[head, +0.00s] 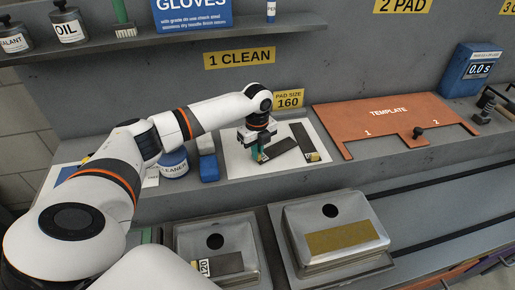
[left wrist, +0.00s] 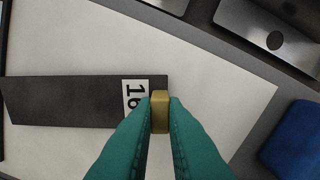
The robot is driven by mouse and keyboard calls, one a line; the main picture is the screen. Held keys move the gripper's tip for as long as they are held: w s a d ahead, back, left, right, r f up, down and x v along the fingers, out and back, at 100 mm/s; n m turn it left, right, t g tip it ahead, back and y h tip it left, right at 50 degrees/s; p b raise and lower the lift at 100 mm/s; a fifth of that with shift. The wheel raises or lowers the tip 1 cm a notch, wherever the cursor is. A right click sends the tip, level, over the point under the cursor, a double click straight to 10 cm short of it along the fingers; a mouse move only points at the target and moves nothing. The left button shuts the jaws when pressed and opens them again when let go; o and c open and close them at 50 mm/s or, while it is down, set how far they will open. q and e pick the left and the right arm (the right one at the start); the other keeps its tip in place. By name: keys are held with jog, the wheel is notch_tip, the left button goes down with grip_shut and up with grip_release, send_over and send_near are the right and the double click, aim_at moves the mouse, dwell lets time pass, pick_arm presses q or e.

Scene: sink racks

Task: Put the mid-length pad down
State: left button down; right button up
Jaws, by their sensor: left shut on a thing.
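My left gripper (head: 259,153) is over the white sheet, its teal fingers (left wrist: 160,125) shut on the small brass tab (left wrist: 159,112) at one end of a dark grey pad (head: 279,148). In the left wrist view this pad (left wrist: 65,100) extends left from the fingers. Its white label beside the tab shows "16", with the rest hidden by a finger. The pad is flat over the sheet; I cannot tell whether it touches it. A second dark pad (head: 301,136) with a yellowish end lies to the right on the sheet. My right gripper is not in view.
The white sheet (head: 235,166) lies under a "PAD SIZE 160" sign (head: 289,99). A blue block (head: 209,169) and cleaner tub (head: 174,163) stand left; an orange template (head: 385,113) lies right. In front are two metal sinks, the left with a "120" pad (head: 228,263).

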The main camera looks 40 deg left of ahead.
pick_arm(q)
jog(key=shift+f, duration=0.15)
jog(key=c, duration=1.5)
grip_release()
jog(key=shift+r+b, duration=1.7)
jog(key=shift+r, duration=4.4)
